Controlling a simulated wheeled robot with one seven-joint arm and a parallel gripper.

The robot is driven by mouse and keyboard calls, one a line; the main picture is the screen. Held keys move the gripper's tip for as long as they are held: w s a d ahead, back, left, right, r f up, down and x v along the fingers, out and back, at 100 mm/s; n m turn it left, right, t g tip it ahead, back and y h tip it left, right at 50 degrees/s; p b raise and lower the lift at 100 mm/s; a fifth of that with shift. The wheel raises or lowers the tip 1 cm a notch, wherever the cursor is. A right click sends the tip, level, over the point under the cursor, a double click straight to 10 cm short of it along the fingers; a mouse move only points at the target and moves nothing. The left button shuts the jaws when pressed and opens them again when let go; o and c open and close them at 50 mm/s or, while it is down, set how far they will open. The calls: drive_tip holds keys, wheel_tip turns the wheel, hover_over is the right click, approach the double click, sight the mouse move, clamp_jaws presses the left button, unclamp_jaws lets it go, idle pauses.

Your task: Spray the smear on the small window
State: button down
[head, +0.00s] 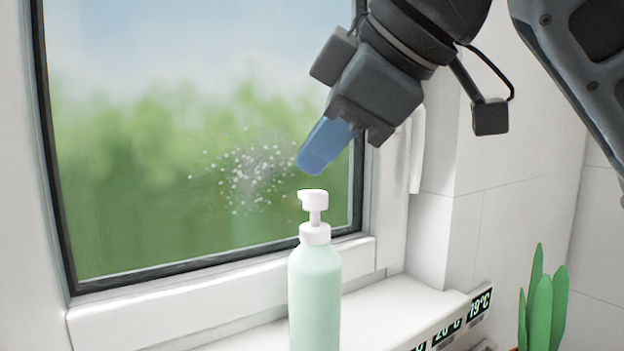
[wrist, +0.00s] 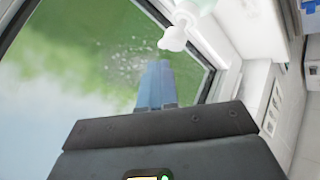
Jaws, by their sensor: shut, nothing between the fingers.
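The small window (head: 130,180) has a dark frame and shows blurred green and sky. A whitish speckled smear (head: 250,177) lies on its lower right part; it also shows in the wrist view (wrist: 125,65). A mint-green bottle (head: 315,295) with a white pump head (head: 314,200) stands upright in front of the window. In the wrist view the white pump head (wrist: 174,38) is at the top right. My gripper (head: 312,162) has blue fingers, shut and empty. In the head view its tips appear just above the pump head; I cannot tell whether they touch it.
A white sill (head: 390,305) runs below the window, with digital temperature displays (head: 479,305) along its right front edge. A green plant (head: 543,305) stands at the lower right. White tiled wall (head: 520,205) is to the right.

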sight(321, 194)
drive_tip(key=shift+r+p, duration=1.9)
drive_tip(key=shift+r, duration=0.6)
